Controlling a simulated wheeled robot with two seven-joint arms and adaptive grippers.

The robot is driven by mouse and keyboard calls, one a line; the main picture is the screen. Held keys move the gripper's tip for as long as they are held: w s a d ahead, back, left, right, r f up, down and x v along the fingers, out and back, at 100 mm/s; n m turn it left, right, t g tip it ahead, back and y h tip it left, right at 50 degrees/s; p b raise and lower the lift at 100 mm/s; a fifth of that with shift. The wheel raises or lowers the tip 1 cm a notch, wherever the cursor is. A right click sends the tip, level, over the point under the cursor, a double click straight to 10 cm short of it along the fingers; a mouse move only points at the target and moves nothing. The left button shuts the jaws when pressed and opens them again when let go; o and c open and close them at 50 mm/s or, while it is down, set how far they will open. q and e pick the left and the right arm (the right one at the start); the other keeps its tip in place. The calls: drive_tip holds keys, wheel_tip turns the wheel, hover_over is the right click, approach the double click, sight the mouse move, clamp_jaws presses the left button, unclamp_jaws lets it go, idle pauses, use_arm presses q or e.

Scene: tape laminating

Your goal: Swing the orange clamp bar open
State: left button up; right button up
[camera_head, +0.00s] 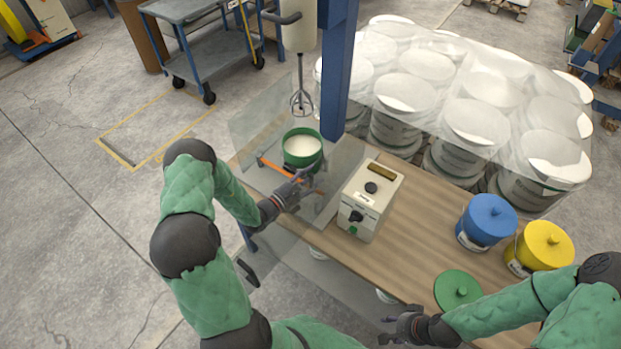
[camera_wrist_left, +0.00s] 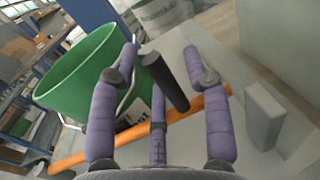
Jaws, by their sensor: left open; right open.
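The orange clamp bar (camera_head: 277,170) lies in front of a green bucket (camera_head: 303,147) of white liquid, on the metal plate of the mixing stand. In the left wrist view the bar (camera_wrist_left: 72,159) runs across below the bucket (camera_wrist_left: 84,78), and a black handle (camera_wrist_left: 164,82) sticks up between my fingers. My left gripper (camera_head: 304,179) is open around the handle; I cannot tell whether a finger touches it. The gripper also shows in the left wrist view (camera_wrist_left: 165,62). My right gripper (camera_head: 391,328) is open and empty near the table's front edge.
A mixer whisk (camera_head: 301,101) hangs above the bucket beside a blue column (camera_head: 339,70). A control box (camera_head: 370,200) stands right of the plate. Blue (camera_head: 487,222) and yellow (camera_head: 540,248) lidded buckets and a green lid (camera_head: 457,290) occupy the right. Clear panels flank the stand.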

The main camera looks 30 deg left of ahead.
use_arm(q)
clamp_jaws()
drive_tip(key=shift+s, duration=0.1)
